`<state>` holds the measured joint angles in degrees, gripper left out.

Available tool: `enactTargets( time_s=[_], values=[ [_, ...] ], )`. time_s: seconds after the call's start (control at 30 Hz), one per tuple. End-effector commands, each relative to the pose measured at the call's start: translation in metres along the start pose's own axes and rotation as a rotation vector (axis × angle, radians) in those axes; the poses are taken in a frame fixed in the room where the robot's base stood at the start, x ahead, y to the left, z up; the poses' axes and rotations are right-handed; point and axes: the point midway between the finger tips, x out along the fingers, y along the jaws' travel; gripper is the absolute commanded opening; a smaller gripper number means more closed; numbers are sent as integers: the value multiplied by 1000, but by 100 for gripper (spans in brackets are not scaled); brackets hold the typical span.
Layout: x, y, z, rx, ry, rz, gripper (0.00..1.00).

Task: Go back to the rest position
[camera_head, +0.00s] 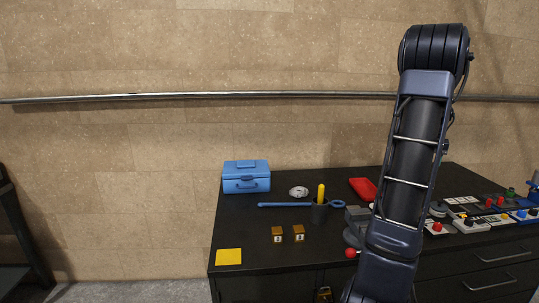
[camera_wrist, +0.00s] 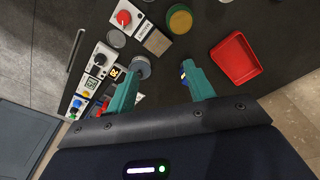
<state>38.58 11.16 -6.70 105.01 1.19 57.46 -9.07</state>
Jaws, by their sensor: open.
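My gripper (camera_wrist: 160,68) shows in the wrist view, with its two teal fingers spread apart and nothing between them. It hangs over the dark workbench (camera_wrist: 205,25), with the red tray (camera_wrist: 236,62) to the right of the fingers. Several control boxes and buttons lie to the left and above. In the head view my arm stands tall and folded in front of the right part of the workbench (camera_head: 240,220). My gripper itself does not show there.
The red tray (camera_head: 361,188) lies behind my arm. Button boxes (camera_head: 470,226) crowd the right.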

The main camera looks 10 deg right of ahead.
Motion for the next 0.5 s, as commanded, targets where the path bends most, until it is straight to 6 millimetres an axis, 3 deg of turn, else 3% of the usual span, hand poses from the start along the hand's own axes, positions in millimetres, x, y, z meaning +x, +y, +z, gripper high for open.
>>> enactTargets(
  time_s=[0.03, 0.2, 0.5],
  values=[
    [-12, -19, 11, -23, 13, -6, 53],
    [-42, -73, 50, -94, 47, -24, 53],
    [-82, -148, 133, -217, 104, -59, 53]
  ],
)
